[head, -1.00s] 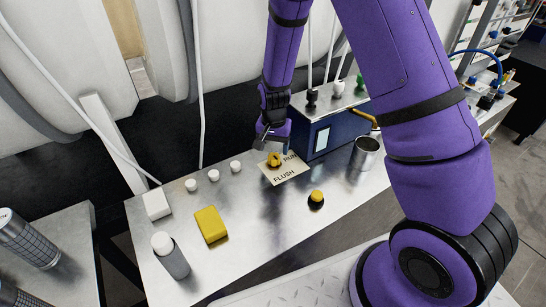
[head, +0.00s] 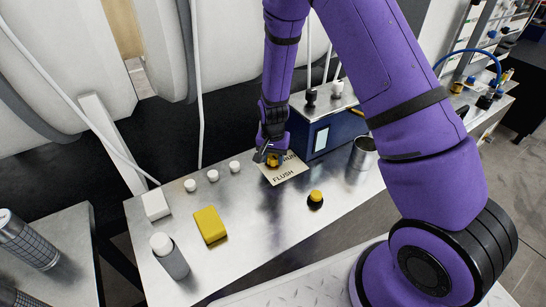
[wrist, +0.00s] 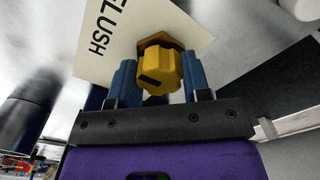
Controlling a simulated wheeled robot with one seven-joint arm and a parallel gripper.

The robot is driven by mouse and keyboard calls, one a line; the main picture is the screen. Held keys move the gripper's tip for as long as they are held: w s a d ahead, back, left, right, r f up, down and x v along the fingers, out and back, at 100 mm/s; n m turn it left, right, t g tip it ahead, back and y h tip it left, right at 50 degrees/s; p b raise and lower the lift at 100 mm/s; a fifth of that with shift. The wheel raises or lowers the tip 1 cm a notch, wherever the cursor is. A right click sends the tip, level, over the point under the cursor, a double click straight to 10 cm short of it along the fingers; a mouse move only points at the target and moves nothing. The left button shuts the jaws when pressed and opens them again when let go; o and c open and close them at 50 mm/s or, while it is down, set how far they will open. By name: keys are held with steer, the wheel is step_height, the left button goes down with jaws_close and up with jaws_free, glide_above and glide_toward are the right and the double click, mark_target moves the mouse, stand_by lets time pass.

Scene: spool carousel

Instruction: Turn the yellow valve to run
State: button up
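The yellow valve (head: 273,161) is a knob on a pale plate (head: 285,173) lettered FLUSH, with the RUN lettering partly hidden by my gripper. In the wrist view the valve (wrist: 160,70) is faceted, with a dark mark on the side towards my gripper. My gripper (head: 266,155) is down at the valve. In the wrist view its blue fingers stand apart, one on each side of the knob, and the gripper (wrist: 158,70) looks open. I cannot tell whether either finger touches the knob.
A yellow button (head: 315,198), a metal cup (head: 363,153) and a blue box (head: 325,134) are close by on the metal bench (head: 255,225). A yellow block (head: 210,225), a white block (head: 156,204), several white knobs (head: 213,175) and a capped cylinder (head: 172,258) are further left.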

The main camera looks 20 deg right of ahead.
steer(key=shift+n, duration=0.3)
steer(key=n, duration=0.3)
steer(key=shift+n, duration=0.4)
steer(key=n, duration=0.9)
steer(key=shift+n, duration=2.3)
steer(key=o, duration=0.9)
steer(key=shift+o, duration=0.2)
steer(key=shift+r, duration=0.1)
